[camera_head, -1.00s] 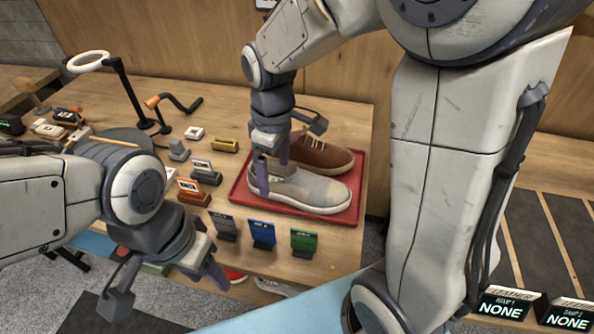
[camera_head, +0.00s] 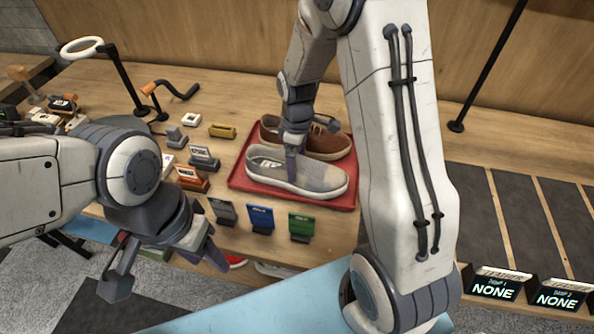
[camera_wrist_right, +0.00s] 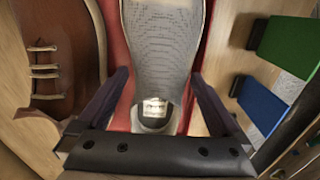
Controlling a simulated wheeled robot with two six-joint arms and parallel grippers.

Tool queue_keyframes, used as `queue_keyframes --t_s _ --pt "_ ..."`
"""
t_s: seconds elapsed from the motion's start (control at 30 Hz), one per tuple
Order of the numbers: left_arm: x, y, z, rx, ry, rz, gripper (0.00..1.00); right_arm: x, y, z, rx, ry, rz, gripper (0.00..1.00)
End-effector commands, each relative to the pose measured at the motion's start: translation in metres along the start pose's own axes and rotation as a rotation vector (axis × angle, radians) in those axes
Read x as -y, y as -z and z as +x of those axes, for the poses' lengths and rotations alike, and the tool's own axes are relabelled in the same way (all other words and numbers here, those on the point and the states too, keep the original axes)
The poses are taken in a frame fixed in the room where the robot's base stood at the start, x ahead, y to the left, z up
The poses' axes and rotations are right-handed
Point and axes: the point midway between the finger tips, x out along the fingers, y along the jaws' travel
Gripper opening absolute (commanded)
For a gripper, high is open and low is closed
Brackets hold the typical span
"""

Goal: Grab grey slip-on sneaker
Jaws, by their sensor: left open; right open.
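The grey slip-on sneaker (camera_head: 266,170) lies on the red tray (camera_head: 318,201), its toe to the right and its white sole down. My right gripper (camera_head: 291,168) is over the sneaker's middle in the head view, its fingers pointing down. In the right wrist view the right gripper (camera_wrist_right: 162,108) is open, with one finger on each side of the grey sneaker (camera_wrist_right: 165,50). I cannot tell whether the fingers touch it. My left gripper (camera_head: 165,265) is open and empty at the lower left, in front of the table edge.
A brown laced shoe (camera_head: 328,143) lies behind the grey sneaker on the same tray and close to the right gripper's finger in the wrist view. Blue (camera_head: 260,219) and green (camera_head: 301,225) card stands are in front of the tray. A ring lamp (camera_head: 82,47) stands at the left.

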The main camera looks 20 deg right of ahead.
Motion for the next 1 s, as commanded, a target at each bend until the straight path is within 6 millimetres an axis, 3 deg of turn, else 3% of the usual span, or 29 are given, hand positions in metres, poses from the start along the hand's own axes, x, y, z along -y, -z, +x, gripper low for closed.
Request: queue_keyframes --t_s 0.3,0.33,0.53,0.57,0.83,1.0 --pt "0.000 0.000 0.000 0.000 0.000 0.000 0.50 0.000 0.000 0.010 0.000 0.000 0.000 1.00" --pt "0.000 0.000 0.000 0.000 0.000 0.000 0.50 0.000 0.000 0.010 0.000 0.000 0.000 0.96" --pt "0.000 0.000 0.000 0.000 0.000 0.000 0.50 0.000 0.000 0.010 0.000 0.000 0.000 0.20" --pt "0.000 0.000 -0.001 0.000 0.000 0.000 0.50 0.000 0.000 0.009 -0.001 -0.001 0.000 0.16" --pt "0.000 0.000 0.000 0.000 0.000 0.000 0.50 0.000 0.000 0.007 -0.002 -0.002 0.000 0.16" --pt "0.000 0.000 0.002 0.000 0.000 0.000 0.50 -0.001 0.001 -0.007 -0.004 -0.005 0.000 0.16"
